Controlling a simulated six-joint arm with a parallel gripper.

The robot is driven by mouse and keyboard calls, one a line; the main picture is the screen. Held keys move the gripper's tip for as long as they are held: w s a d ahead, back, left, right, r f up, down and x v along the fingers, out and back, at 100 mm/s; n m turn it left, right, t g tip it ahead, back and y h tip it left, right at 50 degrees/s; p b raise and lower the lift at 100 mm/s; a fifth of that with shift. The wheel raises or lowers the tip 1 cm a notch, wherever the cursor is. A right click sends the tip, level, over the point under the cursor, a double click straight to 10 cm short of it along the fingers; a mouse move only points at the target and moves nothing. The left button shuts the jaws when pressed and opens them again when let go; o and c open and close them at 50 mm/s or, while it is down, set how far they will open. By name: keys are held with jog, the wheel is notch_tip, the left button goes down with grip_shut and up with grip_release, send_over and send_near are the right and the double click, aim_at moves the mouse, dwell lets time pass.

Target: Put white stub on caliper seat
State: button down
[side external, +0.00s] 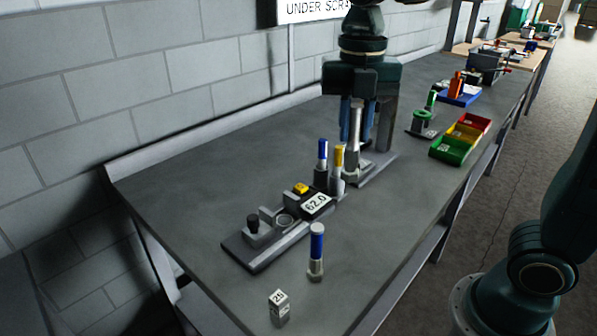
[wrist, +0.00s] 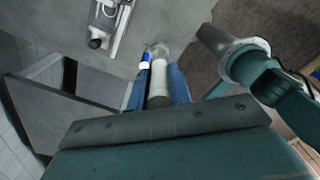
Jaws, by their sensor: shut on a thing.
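The white stub (side external: 355,118) is upright between the blue fingers of my gripper (side external: 357,130), which is shut on it. It also shows between the fingers in the wrist view (wrist: 158,92). In the side view it is in front of a grey upright stand, and I cannot tell whether its lower end touches anything. My gripper is behind and right of the caliper.
A blue-topped stub (side external: 322,152) and a yellow-topped stub (side external: 338,158) stand behind the caliper. Coloured bins (side external: 452,149) sit at the right.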

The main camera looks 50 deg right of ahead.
jog(key=shift+w, duration=0.15)
jog(key=w+a+r, duration=0.1)
jog(key=w+r, duration=0.1)
jog(key=w, duration=1.2)
jog(key=shift+w+a+r+n, duration=0.15)
jog(key=shift+w+a+n, duration=0.15)
jog(key=shift+a+n, duration=0.1)
notch_tip(320, 180, down, 16)
jog(key=shift+f, duration=2)
jog(key=shift+f, duration=0.2)
